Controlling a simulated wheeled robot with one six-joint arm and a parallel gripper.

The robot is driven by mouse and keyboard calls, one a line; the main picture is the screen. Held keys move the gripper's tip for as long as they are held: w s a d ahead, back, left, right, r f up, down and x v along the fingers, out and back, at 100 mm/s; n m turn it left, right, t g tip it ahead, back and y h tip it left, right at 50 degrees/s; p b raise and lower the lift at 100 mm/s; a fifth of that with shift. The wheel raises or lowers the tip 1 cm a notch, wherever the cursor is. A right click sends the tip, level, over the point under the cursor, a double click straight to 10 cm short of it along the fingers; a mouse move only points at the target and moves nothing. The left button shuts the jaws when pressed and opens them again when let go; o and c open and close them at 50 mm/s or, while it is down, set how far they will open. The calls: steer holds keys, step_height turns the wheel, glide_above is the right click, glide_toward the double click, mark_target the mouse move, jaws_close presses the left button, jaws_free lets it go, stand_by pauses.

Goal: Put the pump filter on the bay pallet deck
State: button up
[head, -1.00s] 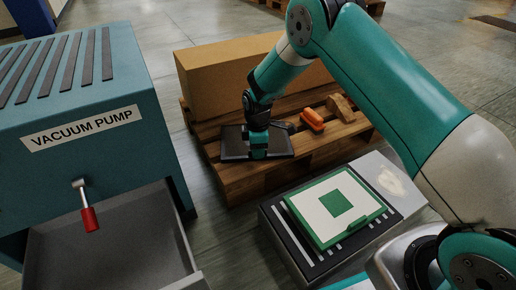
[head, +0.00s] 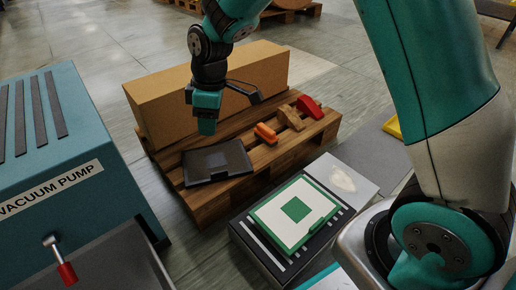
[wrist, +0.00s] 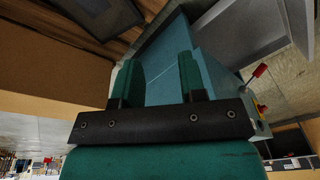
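A dark grey, flat, framed panel, which looks like the pump filter (head: 216,160), lies flat on the left part of the wooden pallet deck (head: 262,157). It also shows at the top left of the wrist view (wrist: 97,14). My gripper (head: 206,126) is above and apart from the panel, in front of the cardboard box. In the wrist view my gripper (wrist: 160,80) has its two green fingers spread with nothing between them. The vacuum pump (head: 50,150) stands at the left, with a red-handled lever and a grey tray at its front.
A large cardboard box (head: 160,105) stands at the back of the pallet. An orange tool (head: 265,133), a wooden block (head: 289,118) and a red item (head: 310,107) lie on its right part. A green-framed white panel (head: 280,222) rests on a low grey stand (head: 348,178).

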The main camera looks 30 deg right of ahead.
steer(key=s+r+m, duration=0.1)
steer(key=s+r, duration=0.3)
steer(key=s, duration=0.4)
steer(key=s+r+m+y, duration=0.1)
steer(key=s+r+m, duration=0.1)
steer(key=s, duration=0.7)
steer(key=s+r+m+y, duration=0.1)
steer(key=s+r+m, duration=0.1)
steer(key=s+r, duration=0.3)
steer(key=s, duration=0.3)
steer(key=shift+s+r, duration=0.25)
steer(key=shift+r, duration=0.05)
